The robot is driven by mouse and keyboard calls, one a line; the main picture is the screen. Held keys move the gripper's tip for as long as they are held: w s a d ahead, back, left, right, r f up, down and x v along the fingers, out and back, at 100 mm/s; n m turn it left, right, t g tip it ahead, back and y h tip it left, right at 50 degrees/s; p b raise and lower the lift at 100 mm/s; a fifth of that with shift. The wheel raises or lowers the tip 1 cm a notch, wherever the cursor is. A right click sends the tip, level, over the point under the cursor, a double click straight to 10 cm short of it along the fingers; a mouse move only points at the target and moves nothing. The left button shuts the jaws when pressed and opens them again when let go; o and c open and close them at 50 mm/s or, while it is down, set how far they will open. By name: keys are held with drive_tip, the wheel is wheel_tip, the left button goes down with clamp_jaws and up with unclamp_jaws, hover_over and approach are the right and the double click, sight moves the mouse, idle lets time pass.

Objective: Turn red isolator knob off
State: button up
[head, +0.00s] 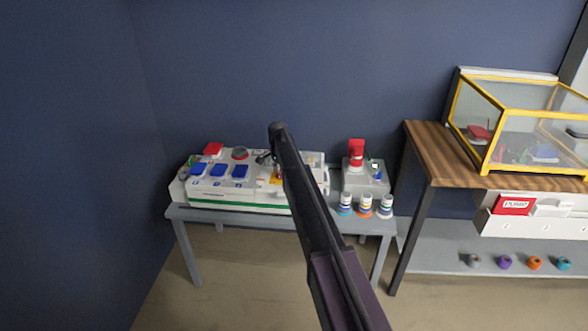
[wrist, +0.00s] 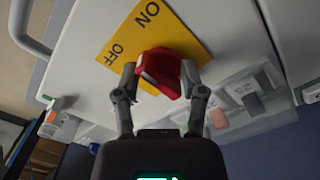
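In the wrist view, the red isolator knob (wrist: 160,72) sits on a yellow plate (wrist: 183,38) marked ON and OFF, on a pale panel. My gripper (wrist: 159,70) has one finger on each side of the knob, very close to it. I cannot tell whether both fingers press on it. In the head view, my dark arm crosses the right part of the white socket box (head: 255,203). A bit of yellow shows beside the arm there. My gripper is mostly hidden behind the arm in that view, and the knob is not clear.
The box stands on a grey table (head: 207,213) with blue covers (head: 216,171) and a red one on top. A grey box with a red part (head: 356,153) and several striped connectors (head: 366,205) stand to its right. A wooden bench (head: 440,160) bears a yellow-framed glass case.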

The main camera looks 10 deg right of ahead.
drive_tip(key=shift+r+m, duration=0.1)
drive_tip(key=shift+m, duration=0.3)
wheel_tip(320, 180, up, 14)
drive_tip(key=p, duration=1.4)
drive_tip(key=s+r+n+p, duration=0.2)
drive_tip(key=s+n, duration=0.1)
drive_tip(key=s, duration=0.9)
drive_tip(key=s+r+n+p, duration=0.2)
drive_tip(key=s+n+p, duration=0.1)
drive_tip(key=s, duration=1)
drive_tip(key=shift+s+d+r+n, duration=0.15)
drive_tip(key=shift+s+r+n, duration=0.2)
drive_tip(key=shift+n, duration=0.35)
drive_tip(key=shift+w, duration=0.2)
